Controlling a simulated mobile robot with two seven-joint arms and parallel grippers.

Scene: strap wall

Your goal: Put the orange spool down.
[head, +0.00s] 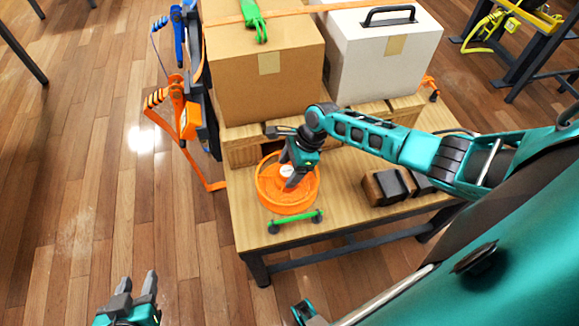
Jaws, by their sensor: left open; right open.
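The orange spool (287,203) lies flat on the wooden table (242,228) near its front left corner. My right gripper (291,184) points down over the spool's middle, close to its pale hub. Its jaws are open, and I cannot tell whether a finger touches the spool. My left gripper (137,284) is open and empty at the lower left, over the floor and well away from the table.
A cardboard box (262,75) and a white box (380,50) stand behind. Orange straps and clamps (186,120) hang at the table's left.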

